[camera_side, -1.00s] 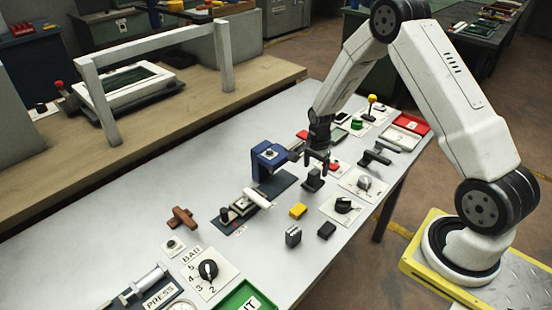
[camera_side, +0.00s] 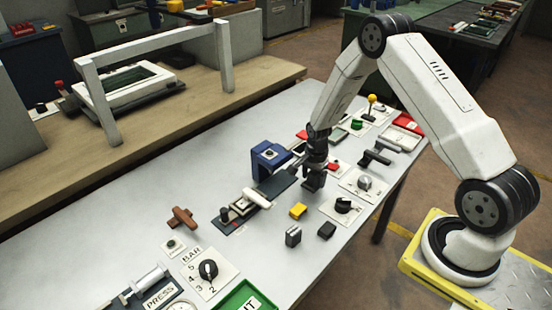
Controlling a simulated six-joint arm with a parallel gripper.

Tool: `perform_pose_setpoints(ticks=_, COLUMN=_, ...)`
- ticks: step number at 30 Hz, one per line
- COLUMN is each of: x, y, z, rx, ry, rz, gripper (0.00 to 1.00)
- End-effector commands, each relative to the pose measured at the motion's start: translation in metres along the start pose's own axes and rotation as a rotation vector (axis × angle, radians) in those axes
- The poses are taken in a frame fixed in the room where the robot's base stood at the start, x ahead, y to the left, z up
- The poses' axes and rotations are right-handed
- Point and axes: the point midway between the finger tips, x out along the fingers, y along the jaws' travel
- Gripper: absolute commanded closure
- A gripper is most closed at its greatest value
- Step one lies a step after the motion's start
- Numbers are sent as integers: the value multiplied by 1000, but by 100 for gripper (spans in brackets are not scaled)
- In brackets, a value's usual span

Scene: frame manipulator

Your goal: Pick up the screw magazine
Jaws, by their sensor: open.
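My gripper (camera_side: 314,172) is open and points down over the middle right of the grey table. Its fingers are at a small black block (camera_side: 312,184), partly overlapping it in this view; I cannot tell whether they touch it. Nothing in view is labelled as the screw magazine, and I cannot tell whether this block is it. A grey upright block (camera_side: 293,236), a black block (camera_side: 327,230) and a yellow block (camera_side: 298,211) lie apart from the gripper, nearer the table's front edge.
A blue fixture (camera_side: 266,156) stands left of my gripper. A black-knob panel (camera_side: 343,204), a grey-knob panel (camera_side: 364,183) and a dark lever (camera_side: 375,155) lie to the right. A red tray (camera_side: 408,123) is at the far right. The table's left middle (camera_side: 120,220) is clear.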

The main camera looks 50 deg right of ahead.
Motion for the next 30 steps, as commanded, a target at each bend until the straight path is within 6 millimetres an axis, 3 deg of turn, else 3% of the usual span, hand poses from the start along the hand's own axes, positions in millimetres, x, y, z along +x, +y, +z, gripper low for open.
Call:
perform_pose_setpoints(ticks=1, x=0, y=0, z=0, rx=0, ry=0, rz=0, gripper=18)
perform_pose_setpoints(ticks=2, x=0, y=0, z=0, rx=0, ry=0, rz=0, gripper=24)
perform_pose_setpoints(ticks=9, x=0, y=0, z=0, rx=0, ry=0, rz=0, gripper=100)
perform_pose_setpoints(ticks=22, x=-2, y=0, z=0, rx=0, ry=0, rz=-1, gripper=100)
perform_pose_setpoints(ticks=30, x=-19, y=0, z=0, rx=0, ry=0, rz=0, gripper=100)
